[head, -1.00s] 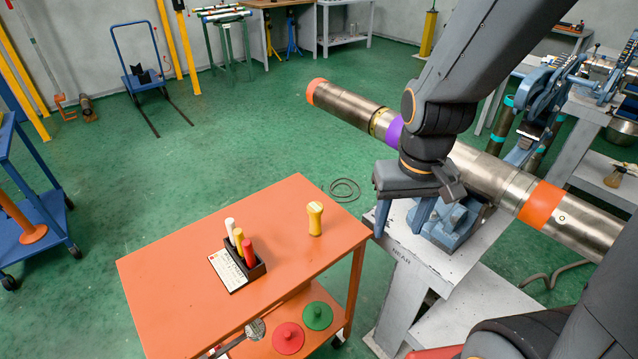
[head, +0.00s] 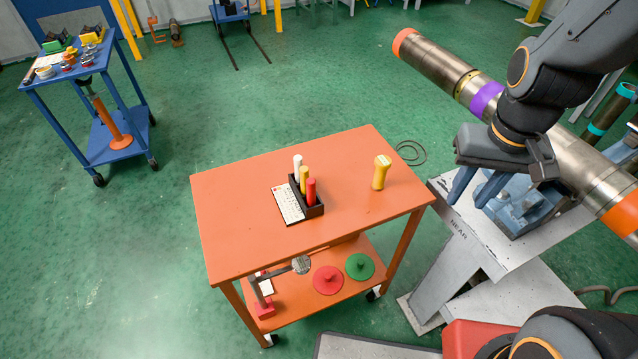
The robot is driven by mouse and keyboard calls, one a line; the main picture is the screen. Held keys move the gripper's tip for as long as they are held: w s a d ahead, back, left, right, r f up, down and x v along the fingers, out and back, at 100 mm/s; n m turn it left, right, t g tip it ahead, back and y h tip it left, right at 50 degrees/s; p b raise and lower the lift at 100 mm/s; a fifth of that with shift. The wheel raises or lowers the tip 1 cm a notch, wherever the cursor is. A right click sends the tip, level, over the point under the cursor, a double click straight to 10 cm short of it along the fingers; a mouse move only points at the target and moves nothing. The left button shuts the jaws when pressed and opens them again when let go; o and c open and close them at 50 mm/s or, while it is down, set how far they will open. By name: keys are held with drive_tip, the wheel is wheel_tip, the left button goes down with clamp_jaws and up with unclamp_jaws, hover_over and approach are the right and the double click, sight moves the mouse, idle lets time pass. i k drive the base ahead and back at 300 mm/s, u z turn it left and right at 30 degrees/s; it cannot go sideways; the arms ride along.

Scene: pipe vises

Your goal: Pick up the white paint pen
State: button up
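The white paint pen (head: 297,166) stands upright in a black holder (head: 316,210) on the orange cart's top (head: 240,230). A yellow pen (head: 304,178) and a red pen (head: 311,190) stand in the same holder, in a row toward the front. Only the upper part of the white pen shows clearly. My gripper (head: 467,193) is to the right of the cart, beside the large pipe and above the grey vise stand. Its two blue fingers point down and stand apart, with nothing seen between them.
A white label card (head: 287,204) lies beside the holder. A yellow-handled tool (head: 381,172) stands on the cart's right side. The metal pipe (head: 440,68) with orange and purple bands runs behind my gripper. The cart's left top is clear. A blue cart (head: 75,70) stands far left.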

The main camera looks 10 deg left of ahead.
sight(298, 158)
drive_tip(key=k, duration=0.5)
drive_tip(key=u, duration=0.6)
drive_tip(key=i, duration=0.2)
drive_tip(key=u, duration=0.4)
